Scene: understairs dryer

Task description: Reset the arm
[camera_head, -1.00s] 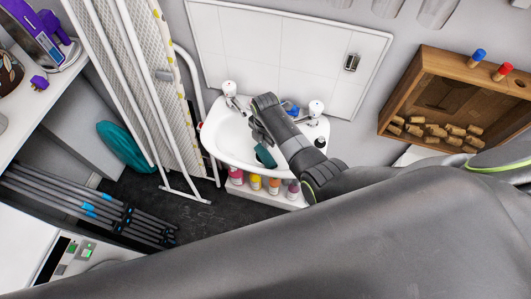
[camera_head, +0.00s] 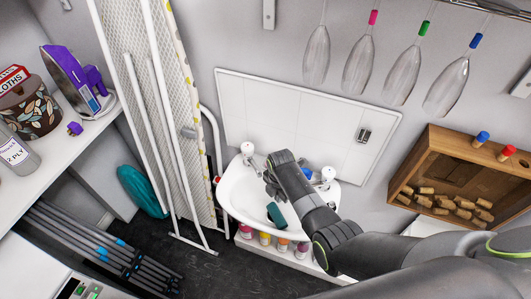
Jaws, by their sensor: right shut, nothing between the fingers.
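My right arm comes in from the lower right and reaches over the white sink (camera_head: 238,200). My right gripper (camera_head: 270,187) is over the basin, near the taps, with its fingers partly hidden by its own body; it is shut and empty. A dark teal sponge-like item (camera_head: 277,215) lies in the basin beside the wrist; I cannot tell whether they touch. My left gripper is out of view.
Chrome taps with white tops (camera_head: 248,149) stand at the sink's back edge. Several bottles (camera_head: 265,238) stand below it. A folded ironing board (camera_head: 185,120) leans left. A wooden box with corks (camera_head: 460,180) is on the right. Several glasses (camera_head: 359,65) hang above.

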